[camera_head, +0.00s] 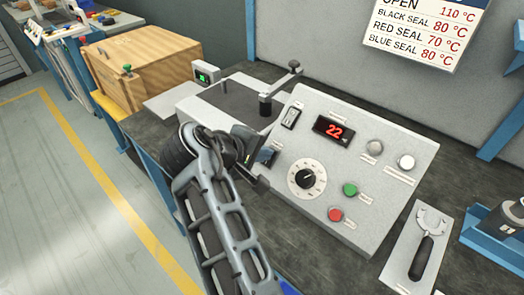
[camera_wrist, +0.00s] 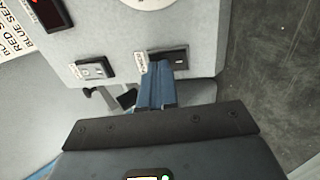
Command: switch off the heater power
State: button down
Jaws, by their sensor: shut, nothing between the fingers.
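The sloped grey control panel (camera_head: 386,140) shows a red "22" display (camera_head: 334,129), a black dial (camera_head: 306,178), a green button (camera_head: 350,190) and a red button (camera_head: 335,215). A rocker switch (camera_head: 291,117) sits at its upper left; it also shows in the wrist view (camera_wrist: 94,68). A second dark switch (camera_wrist: 180,58) sits beside my fingertips in the wrist view. The switch labels are too small to read. My gripper (camera_wrist: 157,70) is shut and empty, with its blue fingers at the panel's left edge. I cannot tell whether they touch the second switch.
A lever with a black knob (camera_head: 294,66) stands behind the panel. A forked tool (camera_head: 423,255) lies on a plate at right. A temperature sign (camera_head: 425,32) hangs on the wall.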

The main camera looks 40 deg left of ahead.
jog(key=shift+w+d+r+p, duration=0.1)
jog(key=shift+w+p, duration=0.25)
jog(key=shift+p, duration=0.05)
jog(key=shift+s, duration=0.1)
jog(key=shift+r+p, duration=0.45)
jog(key=shift+p, duration=0.05)
jog(key=shift+r, duration=0.2)
